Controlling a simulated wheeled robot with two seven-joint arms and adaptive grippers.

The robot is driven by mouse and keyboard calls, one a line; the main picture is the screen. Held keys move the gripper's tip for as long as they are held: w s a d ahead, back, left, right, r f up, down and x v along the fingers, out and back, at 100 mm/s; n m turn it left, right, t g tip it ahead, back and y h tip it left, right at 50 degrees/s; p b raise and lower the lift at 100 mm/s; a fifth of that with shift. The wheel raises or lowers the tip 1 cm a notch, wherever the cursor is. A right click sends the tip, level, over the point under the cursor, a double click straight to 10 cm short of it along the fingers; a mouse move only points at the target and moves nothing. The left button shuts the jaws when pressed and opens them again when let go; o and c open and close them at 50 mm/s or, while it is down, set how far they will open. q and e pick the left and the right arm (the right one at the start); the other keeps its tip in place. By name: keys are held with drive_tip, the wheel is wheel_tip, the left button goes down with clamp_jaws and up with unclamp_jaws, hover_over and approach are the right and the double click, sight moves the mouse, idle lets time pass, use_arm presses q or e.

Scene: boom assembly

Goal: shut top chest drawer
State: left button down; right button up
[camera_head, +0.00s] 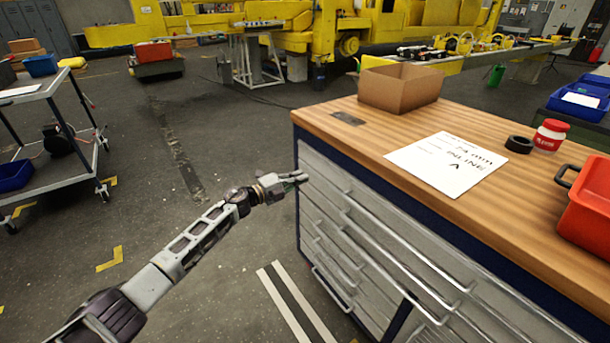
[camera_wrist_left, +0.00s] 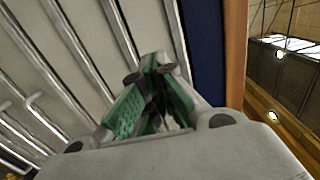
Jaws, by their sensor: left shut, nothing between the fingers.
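The chest (camera_head: 288,115) is a wooden-topped cabinet with a dark blue frame and several grey drawers. Its top drawer (camera_head: 325,175) has a long metal handle and lies just under the worktop. Whether it stands out from the frame is hard to tell. My left gripper (camera_head: 300,177) is at the left end of the top drawer's front, close to or touching it. In the left wrist view its fingers (camera_wrist_left: 158,75) are shut and empty, facing the grey drawer fronts (camera_wrist_left: 85,30) next to the blue frame (camera_wrist_left: 203,50). My right gripper is not in view.
On the worktop are a cardboard box (camera_head: 400,88), a paper sheet (camera_head: 447,163), a black tape roll (camera_head: 519,144), a red-lidded jar (camera_head: 550,135) and a red bin (camera_head: 588,215). A grey cart (camera_head: 60,145) stands at left. The floor between is clear.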

use_arm(q)
drive_tip(key=shift+p+v, duration=0.35)
drive_tip(key=shift+v, duration=2.6)
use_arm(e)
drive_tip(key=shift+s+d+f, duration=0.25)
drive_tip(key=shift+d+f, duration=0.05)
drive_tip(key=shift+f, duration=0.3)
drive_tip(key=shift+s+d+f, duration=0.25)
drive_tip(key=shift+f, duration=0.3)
use_arm(q)
drive_tip(key=shift+d, duration=0.1)
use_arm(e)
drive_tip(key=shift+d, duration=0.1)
